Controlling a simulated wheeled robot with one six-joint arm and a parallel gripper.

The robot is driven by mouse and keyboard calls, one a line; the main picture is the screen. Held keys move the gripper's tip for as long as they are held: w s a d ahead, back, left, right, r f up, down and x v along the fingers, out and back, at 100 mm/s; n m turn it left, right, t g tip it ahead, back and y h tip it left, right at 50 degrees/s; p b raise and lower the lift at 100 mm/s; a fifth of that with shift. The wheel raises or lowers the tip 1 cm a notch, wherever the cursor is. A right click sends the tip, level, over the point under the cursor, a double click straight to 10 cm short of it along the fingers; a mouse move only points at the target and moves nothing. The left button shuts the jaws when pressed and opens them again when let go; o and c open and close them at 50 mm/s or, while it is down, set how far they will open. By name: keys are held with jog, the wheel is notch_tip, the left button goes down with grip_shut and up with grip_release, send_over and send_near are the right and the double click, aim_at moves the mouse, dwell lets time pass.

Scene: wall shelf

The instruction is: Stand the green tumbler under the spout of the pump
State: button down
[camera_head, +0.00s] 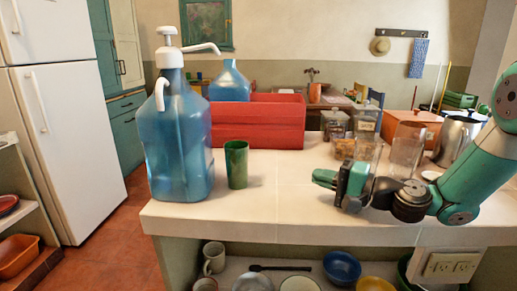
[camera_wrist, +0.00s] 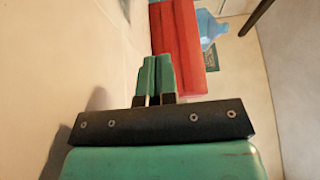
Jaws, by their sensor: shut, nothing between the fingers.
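The pump (camera_head: 182,135) is a large blue bottle with a white top, standing at the left end of the white counter. Its white spout (camera_head: 205,48) points right. The green tumbler (camera_head: 236,166) stands upright on the counter just right of the bottle, below and slightly right of the spout tip in the picture; I cannot tell whether it is directly under. My gripper (camera_head: 326,178) is shut and empty, low over the counter right of the tumbler and apart from it, fingers pointing left. The wrist view shows the shut green fingers (camera_wrist: 156,76); no tumbler shows there.
A red crate (camera_head: 258,125) stands behind the tumbler, with another blue bottle (camera_head: 230,80) at it. Glass jars (camera_head: 335,124), clear glasses (camera_head: 407,155) and a metal pitcher (camera_head: 456,138) stand behind my gripper. The counter between tumbler and gripper is clear. Bowls (camera_head: 342,267) sit on the shelf below.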

jog(key=p, duration=0.1)
send_near(246, 166)
jog(key=w, duration=0.3)
jog(key=w+a, duration=0.1)
jog(key=w, duration=0.1)
jog(key=shift+w+r, duration=0.1)
jog(key=shift+w, duration=0.25)
jog(key=a, duration=0.1)
jog(key=a+p, duration=0.1)
jog(key=a, duration=0.1)
jog(key=shift+s+a, duration=0.2)
jog(key=shift+a, duration=0.1)
jog(key=shift+s+a, duration=0.1)
jog(key=shift+a, duration=0.35)
jog(key=shift+s+a, duration=0.2)
jog(key=shift+a, duration=0.45)
jog(key=shift+s+a, duration=0.15)
jog(key=shift+a, duration=0.5)
jog(key=shift+d, duration=0.1)
